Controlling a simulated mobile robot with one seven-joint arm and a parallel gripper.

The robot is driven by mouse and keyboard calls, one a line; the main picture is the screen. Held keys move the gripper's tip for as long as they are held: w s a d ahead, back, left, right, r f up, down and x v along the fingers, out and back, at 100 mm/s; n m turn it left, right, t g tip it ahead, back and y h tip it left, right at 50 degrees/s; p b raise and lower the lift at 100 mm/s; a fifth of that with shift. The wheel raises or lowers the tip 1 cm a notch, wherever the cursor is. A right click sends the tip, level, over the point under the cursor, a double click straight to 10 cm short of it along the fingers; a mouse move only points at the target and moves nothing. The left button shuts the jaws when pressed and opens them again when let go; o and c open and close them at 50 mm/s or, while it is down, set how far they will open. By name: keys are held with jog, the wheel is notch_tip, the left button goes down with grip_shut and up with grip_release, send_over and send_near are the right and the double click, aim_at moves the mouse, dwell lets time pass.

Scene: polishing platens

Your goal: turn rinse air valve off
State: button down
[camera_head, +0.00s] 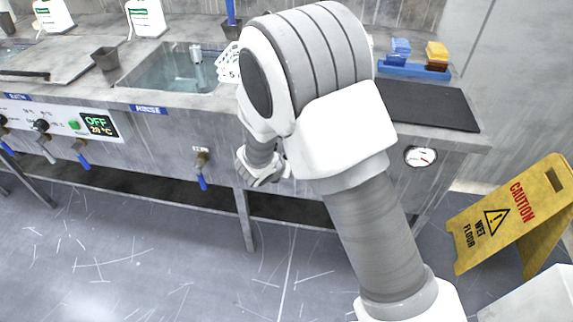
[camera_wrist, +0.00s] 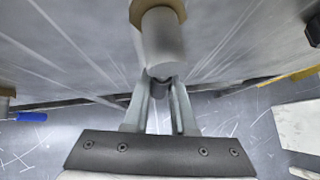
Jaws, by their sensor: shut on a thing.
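The wrist view shows a grey cylindrical valve (camera_wrist: 162,42) with a brass collar, sticking out from a grey metal panel. My gripper (camera_wrist: 160,90) is below it, its two fingers closed around a small dark part at the valve's lower end. I take this as the rinse air valve; its label is not visible. The lever's angle cannot be made out because the fingers and valve body cover it. In the head view my arm hides this valve and the fingertips.
Another valve with a blue lever (camera_head: 203,182) hangs left of my arm, below the RINSE label (camera_head: 149,109). Further left are a control panel (camera_head: 60,119) and more blue levers. A bench leg (camera_head: 244,218) stands below. A yellow wet-floor sign (camera_head: 510,214) stands at right.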

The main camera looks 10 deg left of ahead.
jog(key=shift+a, duration=0.1)
jog(key=c, duration=0.7)
grip_release()
jog(key=shift+c, duration=0.2)
jog(key=shift+r, duration=0.1)
jog(key=p+v, duration=0.5)
jog(key=v, duration=1.2)
jog(key=shift+s, duration=0.2)
